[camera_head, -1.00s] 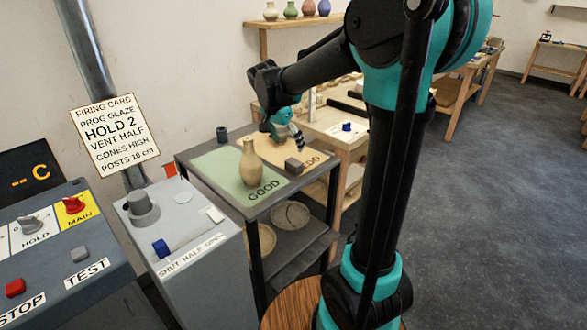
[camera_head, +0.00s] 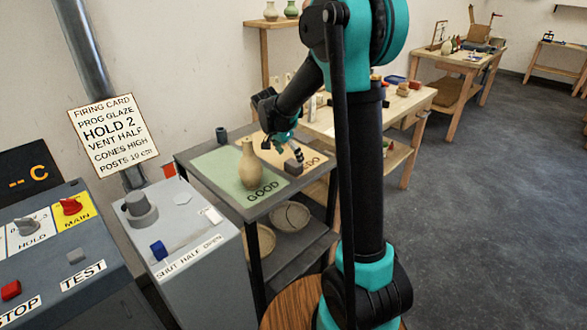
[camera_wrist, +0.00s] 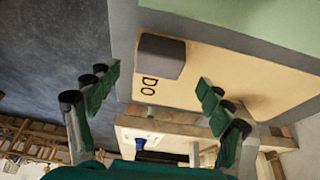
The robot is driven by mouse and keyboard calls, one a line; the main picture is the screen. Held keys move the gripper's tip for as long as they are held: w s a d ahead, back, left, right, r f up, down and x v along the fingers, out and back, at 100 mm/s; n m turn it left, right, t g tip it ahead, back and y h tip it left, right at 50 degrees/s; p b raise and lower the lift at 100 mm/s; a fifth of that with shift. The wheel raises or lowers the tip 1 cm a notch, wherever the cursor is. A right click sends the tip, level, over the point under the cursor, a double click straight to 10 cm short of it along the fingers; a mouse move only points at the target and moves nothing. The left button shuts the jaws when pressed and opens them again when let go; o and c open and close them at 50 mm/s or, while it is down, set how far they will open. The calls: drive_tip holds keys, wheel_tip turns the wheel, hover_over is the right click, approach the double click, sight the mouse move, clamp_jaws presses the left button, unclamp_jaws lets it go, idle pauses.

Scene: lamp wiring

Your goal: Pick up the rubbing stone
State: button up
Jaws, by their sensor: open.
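The rubbing stone appears to be the grey block (camera_wrist: 162,56) on the tan REDO area of the small table, near its edge in the wrist view. In the head view this block (camera_head: 291,167) shows as a small dark shape, partly hidden by my gripper. My gripper (camera_wrist: 158,92) is open and empty. In the wrist view its green fingers stand wide apart, left and right of the block's line, with the block ahead of them. In the head view my gripper (camera_head: 291,150) is tilted down just above the block; contact cannot be made out.
A tan vase (camera_head: 249,165) stands on the green GOOD area (camera_head: 215,165), left of the block. A small dark cup (camera_head: 222,134) stands at the table's back corner. A control panel and grey box (camera_head: 190,225) are at the left. A wooden bench (camera_head: 405,105) stands behind.

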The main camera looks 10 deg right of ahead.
sight(293, 163)
drive_tip(key=shift+x, duration=2.65)
drive_tip(key=shift+s, duration=0.15)
drive_tip(key=shift+c, duration=0.3)
drive_tip(key=c, duration=1.4)
wheel_tip(293, 163, up, 20)
